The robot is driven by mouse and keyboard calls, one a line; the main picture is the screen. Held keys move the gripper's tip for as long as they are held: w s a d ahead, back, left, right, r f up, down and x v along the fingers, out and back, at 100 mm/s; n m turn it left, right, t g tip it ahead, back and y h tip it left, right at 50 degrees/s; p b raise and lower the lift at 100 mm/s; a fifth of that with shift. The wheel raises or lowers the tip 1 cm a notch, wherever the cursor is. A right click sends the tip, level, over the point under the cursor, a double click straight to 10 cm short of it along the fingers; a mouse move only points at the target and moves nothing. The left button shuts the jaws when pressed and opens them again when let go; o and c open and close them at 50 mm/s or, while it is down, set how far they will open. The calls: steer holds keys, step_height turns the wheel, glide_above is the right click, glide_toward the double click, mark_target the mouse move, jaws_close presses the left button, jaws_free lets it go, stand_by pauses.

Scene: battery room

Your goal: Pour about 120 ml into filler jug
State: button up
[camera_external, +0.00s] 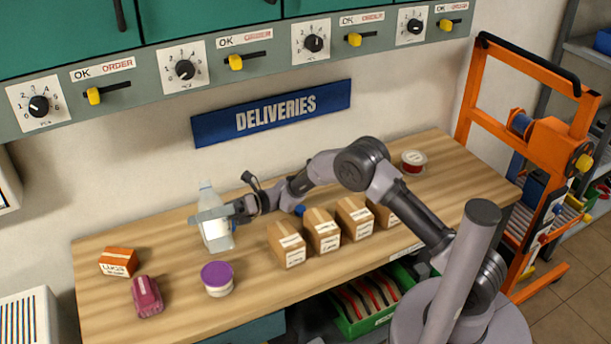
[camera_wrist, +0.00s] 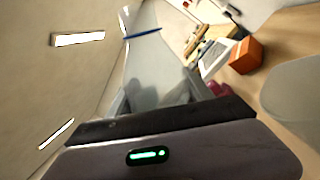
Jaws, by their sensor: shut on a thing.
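My gripper (camera_external: 212,214) is shut on a clear, pale bottle (camera_external: 207,195) at the left part of the wooden bench. The bottle looks close to upright in the external view, and I cannot tell whether its base touches the bench. In the wrist view the bottle (camera_wrist: 156,65) fills the middle, with a blue band (camera_wrist: 142,33) near its narrower end. The liquid level in it is not clear. No filler jug can be made out for sure. A pale grey rounded shape (camera_wrist: 300,90) at the right of the wrist view is too cropped to name.
A purple-lidded tub (camera_external: 217,279), a dark pink item (camera_external: 147,297) and an orange box (camera_external: 118,262) stand left on the bench (camera_external: 185,315). Several cardboard boxes (camera_external: 322,231) stand in a row right of my gripper. A red-and-white reel (camera_external: 413,162) is farther right.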

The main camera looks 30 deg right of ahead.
steer(key=m+p, duration=0.1)
steer(key=r+m+p, duration=0.1)
steer(key=m, duration=0.1)
steer(key=s+r+m+t+p, duration=0.1)
steer(key=shift+m+y, duration=0.3)
steer(key=shift+y, duration=0.1)
steer(key=shift+s+f+m+t+p, duration=0.15)
steer(key=shift+m+t+p, duration=0.4)
steer(key=shift+m, duration=0.55)
steer(key=shift+p, duration=0.35)
steer(key=shift+w+m+p, duration=0.4)
steer(key=shift+m+p, duration=0.15)
steer(key=shift+m, duration=0.25)
steer(key=shift+w+f+m+t, duration=0.1)
steer(key=shift+m+t, duration=0.2)
steer(key=shift+t, duration=0.05)
steer(key=shift+r+m+t+p, duration=0.3)
steer(key=shift+r+m+p, duration=0.45)
steer(key=shift+p, duration=0.8)
steer(key=shift+s+a+f+m+p, duration=0.15)
steer(key=shift+s+m+p, duration=0.55)
steer(key=shift+s, duration=0.8)
steer(key=shift+s+m+t, duration=0.2)
steer(key=shift+m+t, duration=0.15)
steer(key=shift+t, duration=0.05)
